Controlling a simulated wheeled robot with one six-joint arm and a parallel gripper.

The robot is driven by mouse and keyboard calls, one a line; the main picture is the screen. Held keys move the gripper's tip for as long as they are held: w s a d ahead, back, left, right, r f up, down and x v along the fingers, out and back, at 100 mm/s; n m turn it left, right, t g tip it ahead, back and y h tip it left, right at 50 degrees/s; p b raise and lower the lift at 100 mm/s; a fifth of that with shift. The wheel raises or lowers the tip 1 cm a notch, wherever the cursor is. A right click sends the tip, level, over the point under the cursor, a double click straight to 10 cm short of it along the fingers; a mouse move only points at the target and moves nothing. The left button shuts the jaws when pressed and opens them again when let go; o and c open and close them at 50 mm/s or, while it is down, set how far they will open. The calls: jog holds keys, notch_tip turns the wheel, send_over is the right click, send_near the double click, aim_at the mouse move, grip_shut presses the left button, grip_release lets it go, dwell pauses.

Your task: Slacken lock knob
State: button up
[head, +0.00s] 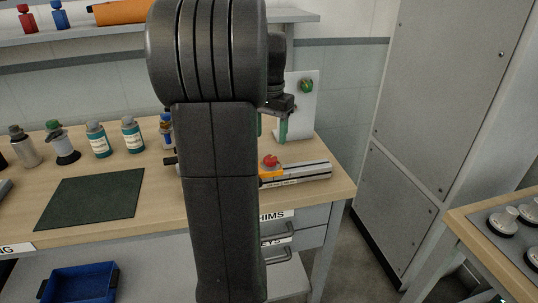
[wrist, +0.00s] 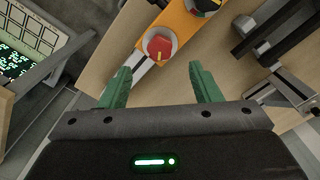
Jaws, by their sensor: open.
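A red knob (head: 270,160) with a yellow pointer mark sits on a grey rail device (head: 305,174) with an orange part, at the right end of the workbench. In the wrist view the red knob (wrist: 159,45) lies just beyond and between the fingertips, beside the orange part (wrist: 183,22). My gripper (head: 271,129) has green fingers, spread apart and empty, above the device. In the wrist view my gripper (wrist: 160,72) shows clear space between its fingers. My arm hides part of the device in the head view.
A white upright panel (head: 299,112) with a green knob (head: 306,86) stands behind the device. Several bottles (head: 97,140) and a dark mat (head: 92,198) are on the bench to the left. A grey cabinet (head: 436,90) and another table (head: 480,218) stand to the right.

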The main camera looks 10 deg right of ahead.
aim_at(270, 157)
notch_tip(270, 157, down, 7)
jog(key=shift+f+b, duration=0.2)
jog(key=shift+b, duration=0.2)
jog(key=c, duration=1)
jog(key=shift+r, duration=0.1)
jog(key=n+p, duration=0.2)
jog(key=shift+r+n, duration=0.1)
jog(key=shift+n, duration=0.3)
jog(key=shift+n+p, duration=1.3)
jog(key=shift+n, duration=0.9)
